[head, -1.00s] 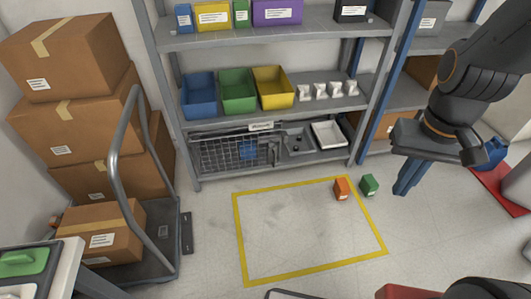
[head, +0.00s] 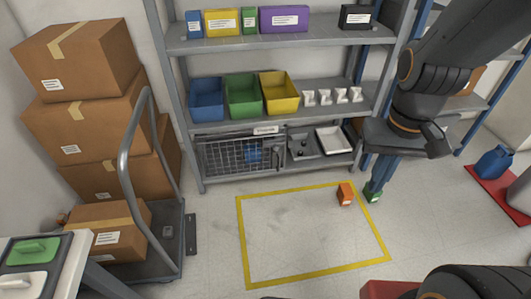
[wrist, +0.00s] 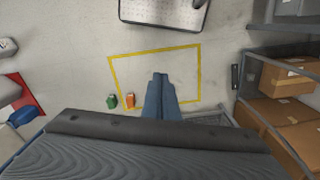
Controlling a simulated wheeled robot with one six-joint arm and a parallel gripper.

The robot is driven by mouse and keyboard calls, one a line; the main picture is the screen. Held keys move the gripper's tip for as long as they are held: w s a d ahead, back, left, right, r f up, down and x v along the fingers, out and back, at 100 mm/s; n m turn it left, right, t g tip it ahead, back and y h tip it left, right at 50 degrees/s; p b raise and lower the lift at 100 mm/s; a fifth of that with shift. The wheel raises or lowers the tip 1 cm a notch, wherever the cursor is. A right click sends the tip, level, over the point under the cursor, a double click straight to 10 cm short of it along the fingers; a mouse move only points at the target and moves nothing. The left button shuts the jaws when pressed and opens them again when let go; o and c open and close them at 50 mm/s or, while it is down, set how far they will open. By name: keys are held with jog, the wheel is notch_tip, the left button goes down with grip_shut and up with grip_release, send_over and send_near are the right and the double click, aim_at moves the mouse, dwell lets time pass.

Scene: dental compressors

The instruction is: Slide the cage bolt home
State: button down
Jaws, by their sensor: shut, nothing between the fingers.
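The wire-mesh cage (head: 225,156) stands on the lowest shelf, at its left, with a blue item (head: 252,153) behind the mesh. Its door looks closed. A small grey latch, apparently the bolt (head: 277,157), is at the cage's right edge; how far it is slid is too small to tell. My gripper (head: 374,190) is shut and empty, its blue fingers pointing down to the right of the cage and in front of the shelf. The fingers also show in the wrist view (wrist: 160,76), closed together. In the head view they overlap the small green box (head: 376,197).
An orange box (head: 345,194) stands on the floor by the yellow-taped rectangle (head: 241,240), which is otherwise clear. A grey tray (head: 303,146) and a white tray (head: 334,139) sit right of the cage. A cart (head: 170,235) with cartons stands left; a blue jug (head: 494,161) is right.

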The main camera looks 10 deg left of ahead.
jog(key=shift+w, duration=0.1)
jog(key=w+a+f+n+t+b, duration=0.3)
jog(key=w+a+f+b, duration=0.3)
jog(key=w+f, duration=0.4)
jog(key=w+a+f+n+t+y+b, duration=0.1)
jog(key=w+a+f+n+t+b, duration=0.2)
jog(key=w+f+b, duration=0.7)
jog(key=w+a+f+n+t+b, duration=0.2)
jog(key=w+a+f+b, duration=0.5)
jog(key=w, duration=0.7)
jog(key=w+a+f+n+t+b, duration=0.2)
jog(key=w+a+f+b, duration=0.2)
jog(key=f, duration=0.3)
jog(key=w+a+f+n+t+y+b, duration=0.1)
jog(key=w+a+f+n+t+b, duration=0.1)
jog(key=f+b, duration=0.4)
jog(key=w+a+f+n+t+y+b, duration=0.1)
jog(key=w+a+f+n+t+b, duration=0.2)
jog(key=w+a+f+b, duration=0.3)
jog(key=shift+w+f+t, duration=0.2)
jog(key=shift+f+t, duration=0.5)
jog(key=shift+f, duration=0.1)
jog(key=shift+a, duration=0.1)
